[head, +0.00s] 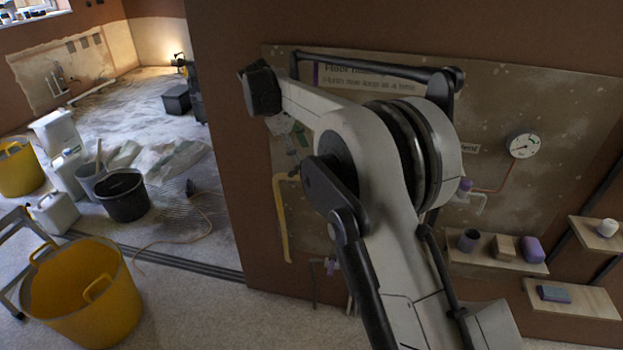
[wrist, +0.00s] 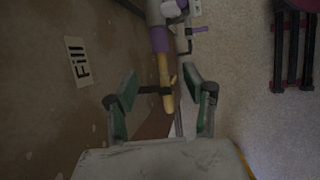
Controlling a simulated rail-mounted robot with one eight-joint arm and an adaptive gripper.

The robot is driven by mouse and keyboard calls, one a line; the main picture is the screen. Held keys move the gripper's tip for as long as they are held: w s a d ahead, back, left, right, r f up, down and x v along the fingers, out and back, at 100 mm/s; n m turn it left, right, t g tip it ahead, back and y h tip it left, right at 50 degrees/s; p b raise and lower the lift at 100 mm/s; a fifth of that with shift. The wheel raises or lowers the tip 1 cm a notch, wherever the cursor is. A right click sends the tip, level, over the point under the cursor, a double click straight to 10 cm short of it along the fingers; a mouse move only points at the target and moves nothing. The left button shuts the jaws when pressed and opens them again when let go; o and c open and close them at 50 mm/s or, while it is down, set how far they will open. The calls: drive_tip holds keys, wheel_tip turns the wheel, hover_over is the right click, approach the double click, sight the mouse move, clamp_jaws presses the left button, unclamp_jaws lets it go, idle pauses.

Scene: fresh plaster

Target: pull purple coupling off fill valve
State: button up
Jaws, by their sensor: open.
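In the wrist view, a purple coupling (wrist: 162,40) sits as a band on a pale pipe, with a yellow end piece (wrist: 168,102) below it. A "Fill" label (wrist: 77,62) is on the brown wall to the left. My gripper (wrist: 160,78) is open, its green-padded fingers on either side of the yellow piece. I cannot tell whether either finger touches it. In the head view my arm hides the gripper; a small purple part (head: 330,266) shows low on the pipework.
Small shelves at right hold a dark purple cup (head: 468,240), a tan block (head: 504,247), a purple block (head: 534,250) and a blue-grey block (head: 554,294). A gauge (head: 523,146) is on the panel. A yellow tub (head: 85,295) and black bucket (head: 124,197) stand on the floor at left.

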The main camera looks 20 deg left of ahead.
drive_tip(key=x, duration=1.3)
drive_tip(key=shift+d, duration=0.1)
clamp_jaws()
